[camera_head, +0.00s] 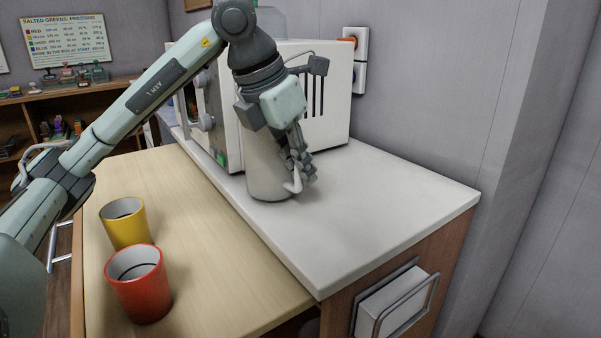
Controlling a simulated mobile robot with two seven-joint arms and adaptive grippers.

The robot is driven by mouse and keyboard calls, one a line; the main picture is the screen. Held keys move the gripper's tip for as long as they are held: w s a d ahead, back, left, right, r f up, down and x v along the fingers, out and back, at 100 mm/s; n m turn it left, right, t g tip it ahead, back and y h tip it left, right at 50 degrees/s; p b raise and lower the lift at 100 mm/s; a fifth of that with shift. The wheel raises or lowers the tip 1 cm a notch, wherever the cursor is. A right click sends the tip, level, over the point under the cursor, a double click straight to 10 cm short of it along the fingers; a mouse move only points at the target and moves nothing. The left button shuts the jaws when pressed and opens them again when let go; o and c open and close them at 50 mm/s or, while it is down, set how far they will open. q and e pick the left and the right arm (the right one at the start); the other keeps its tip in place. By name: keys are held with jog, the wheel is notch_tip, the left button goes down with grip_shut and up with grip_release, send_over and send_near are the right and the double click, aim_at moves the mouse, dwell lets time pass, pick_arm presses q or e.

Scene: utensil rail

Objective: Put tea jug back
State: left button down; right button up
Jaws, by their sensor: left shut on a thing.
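The tea jug (264,170) is a pale grey-white cylinder with a light curved handle low on its right side. It stands upright on the white countertop (370,205), or very close above it; I cannot tell if there is a gap. My left gripper (299,172) comes down from above and is shut on the jug at its right side, by the handle. The gripper and wrist cover the jug's upper part. My right gripper is not in view.
A white appliance (325,105) stands on the counter behind the jug. A yellow cup (125,228) and a red cup (143,290) stand on the lower wooden worktop (215,265) at the left. The counter right of and in front of the jug is clear.

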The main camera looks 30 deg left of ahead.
pick_arm(q)
jog(key=shift+f, duration=0.25)
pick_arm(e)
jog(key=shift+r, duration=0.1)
pick_arm(q)
jog(key=shift+f, duration=0.2)
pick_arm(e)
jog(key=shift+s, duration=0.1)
pick_arm(q)
jog(key=c, duration=1.6)
grip_release()
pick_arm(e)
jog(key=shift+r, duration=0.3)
pick_arm(q)
jog(key=shift+r, duration=0.1)
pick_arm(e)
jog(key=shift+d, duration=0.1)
pick_arm(q)
jog(key=shift+r, duration=0.25)
jog(key=p+v, duration=0.2)
jog(key=v, duration=0.9)
jog(key=shift+s+r, duration=0.2)
jog(key=shift+r, duration=0.1)
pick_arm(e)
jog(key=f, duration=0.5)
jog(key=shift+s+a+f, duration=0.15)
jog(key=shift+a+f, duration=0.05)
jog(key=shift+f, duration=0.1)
